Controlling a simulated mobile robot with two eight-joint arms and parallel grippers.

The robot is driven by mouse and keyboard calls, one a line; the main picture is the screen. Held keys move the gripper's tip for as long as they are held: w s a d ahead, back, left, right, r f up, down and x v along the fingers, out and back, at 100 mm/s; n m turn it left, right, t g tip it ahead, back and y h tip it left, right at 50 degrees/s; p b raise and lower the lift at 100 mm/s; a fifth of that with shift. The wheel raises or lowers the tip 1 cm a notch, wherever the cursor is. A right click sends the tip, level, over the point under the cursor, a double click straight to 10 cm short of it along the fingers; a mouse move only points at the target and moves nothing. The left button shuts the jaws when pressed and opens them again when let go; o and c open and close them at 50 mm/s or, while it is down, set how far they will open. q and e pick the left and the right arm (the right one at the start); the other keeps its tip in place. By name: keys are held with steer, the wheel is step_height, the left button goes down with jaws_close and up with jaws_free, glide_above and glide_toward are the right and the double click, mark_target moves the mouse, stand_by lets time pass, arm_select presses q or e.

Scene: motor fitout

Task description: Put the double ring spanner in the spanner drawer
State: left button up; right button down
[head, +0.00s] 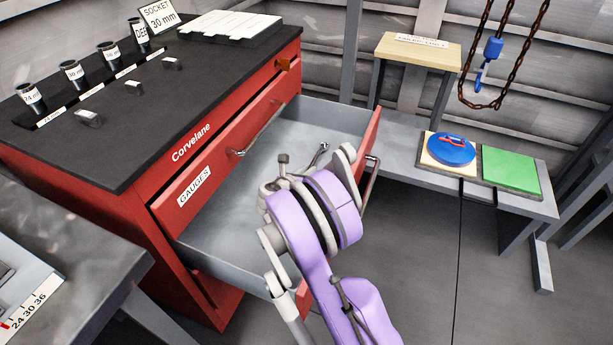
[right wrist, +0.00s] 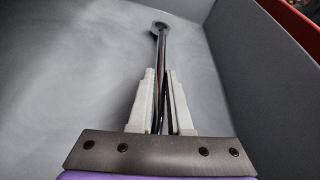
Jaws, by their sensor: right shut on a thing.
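The double ring spanner (right wrist: 161,45) is a dark metal bar with a ring end, pointing away from my right gripper (right wrist: 161,75). The gripper's pale fingers are shut on it. In the head view a ring end of the spanner (head: 322,148) shows past my purple right wrist, which hides the fingers. Gripper and spanner are inside or just over an open grey drawer (head: 215,235) of the red Corvelane cabinet. Whether the spanner touches the drawer floor is unclear. The open drawer's label is not visible. My left gripper is not in view.
The drawer labelled GAUGES (head: 193,187) is shut above the open one. Sockets (head: 72,73) and a white tray (head: 230,27) stand on the cabinet top. A bench (head: 400,150) with a blue disc (head: 450,149) and green pad (head: 510,169) is at right. A chain hangs above it.

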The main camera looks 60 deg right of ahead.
steer(key=shift+f, duration=0.75)
steer(key=shift+f, duration=0.1)
steer(key=c, duration=0.8)
jaws_free()
steer(key=shift+c, duration=0.2)
steer(key=shift+a+r, duration=0.25)
steer(key=p+v, duration=0.3)
steer(key=v, duration=0.8)
steer(key=shift+a+r, duration=0.1)
steer(key=shift+a, duration=0.1)
